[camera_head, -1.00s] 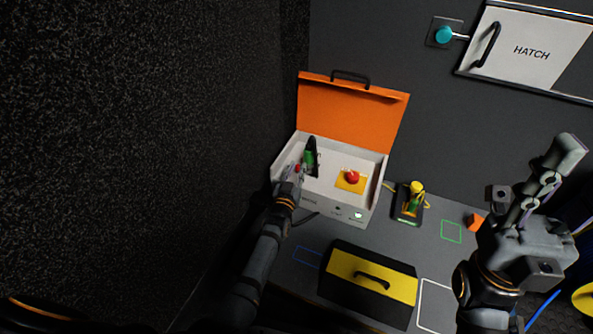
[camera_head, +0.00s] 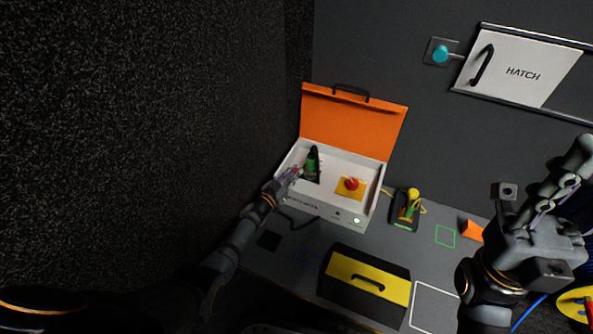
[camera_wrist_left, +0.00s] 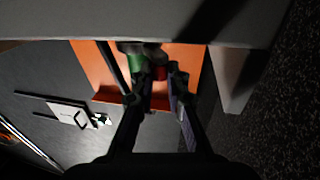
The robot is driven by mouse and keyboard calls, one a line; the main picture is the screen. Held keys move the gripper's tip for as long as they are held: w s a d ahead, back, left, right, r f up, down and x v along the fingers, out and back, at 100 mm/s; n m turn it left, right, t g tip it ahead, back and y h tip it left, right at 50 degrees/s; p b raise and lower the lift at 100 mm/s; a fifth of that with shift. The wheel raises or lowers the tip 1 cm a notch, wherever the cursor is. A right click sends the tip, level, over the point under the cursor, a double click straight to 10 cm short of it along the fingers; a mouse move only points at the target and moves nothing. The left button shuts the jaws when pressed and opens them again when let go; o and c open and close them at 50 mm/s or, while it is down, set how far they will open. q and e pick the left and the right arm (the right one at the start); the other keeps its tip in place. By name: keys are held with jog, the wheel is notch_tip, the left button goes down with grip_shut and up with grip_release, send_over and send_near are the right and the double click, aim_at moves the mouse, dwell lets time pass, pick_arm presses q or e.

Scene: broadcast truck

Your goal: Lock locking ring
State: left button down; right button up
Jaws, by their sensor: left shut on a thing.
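An open white case (camera_head: 322,201) with a raised orange lid (camera_head: 352,124) stands on the bench. In its left part is a dark upright fitting with a green part (camera_head: 312,166). My left gripper (camera_head: 294,172) reaches in over the case's left front edge. It is shut on a small red piece (camera_wrist_left: 160,75) beside the green part, which shows in the left wrist view (camera_wrist_left: 133,47). I cannot make out the locking ring clearly; the fingers partly hide it. My right gripper (camera_head: 572,172) is raised at the right, away from the case; its finger gap is unclear.
A red button (camera_head: 351,184) on a yellow plate is in the case. A black and yellow toolbox (camera_head: 370,278) stands in front. A dark device with a yellow top (camera_head: 407,205) and an orange block (camera_head: 472,230) are to the right. A hatch (camera_head: 520,70) is on the wall.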

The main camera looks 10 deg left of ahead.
pick_arm(q)
jog(key=shift+h, duration=0.3)
jog(key=c, duration=1.3)
grip_release()
jog(key=shift+a, duration=0.1)
jog(key=shift+c, duration=0.2)
jog(key=v, duration=1.2)
jog(key=shift+w+r, duration=0.1)
jog(key=shift+r, duration=0.1)
